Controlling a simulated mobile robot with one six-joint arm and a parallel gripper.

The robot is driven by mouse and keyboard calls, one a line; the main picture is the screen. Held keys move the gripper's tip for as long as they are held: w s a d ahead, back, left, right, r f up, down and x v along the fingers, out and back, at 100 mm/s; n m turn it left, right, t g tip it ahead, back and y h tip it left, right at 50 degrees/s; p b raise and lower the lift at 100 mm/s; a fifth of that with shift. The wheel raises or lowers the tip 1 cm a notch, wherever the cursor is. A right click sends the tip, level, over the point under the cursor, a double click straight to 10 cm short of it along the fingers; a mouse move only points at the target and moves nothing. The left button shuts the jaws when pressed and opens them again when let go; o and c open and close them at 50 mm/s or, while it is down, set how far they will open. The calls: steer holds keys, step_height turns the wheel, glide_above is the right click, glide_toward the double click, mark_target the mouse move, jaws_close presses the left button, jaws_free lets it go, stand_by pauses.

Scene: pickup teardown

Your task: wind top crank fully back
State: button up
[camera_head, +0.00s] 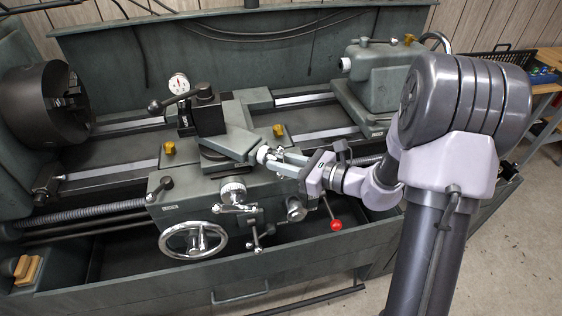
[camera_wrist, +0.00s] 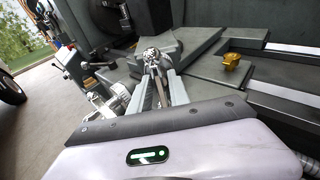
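The top crank (camera_head: 263,154) is a small bright metal crank at the near end of the grey top slide (camera_head: 229,141), above the lathe's carriage. In the wrist view the crank (camera_wrist: 152,57) shows just beyond my fingertips. My gripper (camera_head: 270,158) reaches in from the right with its two silver fingers at the crank. In the wrist view the fingers (camera_wrist: 156,73) run up to the crank with a narrow gap between them. I cannot tell whether they clamp it or only stand around it. The fingers partly hide the crank.
A black tool post (camera_head: 208,114) with a lever stands behind the crank. A dial indicator (camera_head: 179,84) is beside it. A cross-slide handle (camera_head: 233,193), large handwheel (camera_head: 193,240) and red-knobbed lever (camera_head: 335,225) are below. The tailstock (camera_head: 383,75) is at the back right.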

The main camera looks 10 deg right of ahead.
steer(key=shift+o, duration=0.6)
steer(key=shift+s, duration=0.1)
steer(key=p+v, duration=0.4)
steer(key=v, duration=1.3)
steer(key=shift+d, duration=0.1)
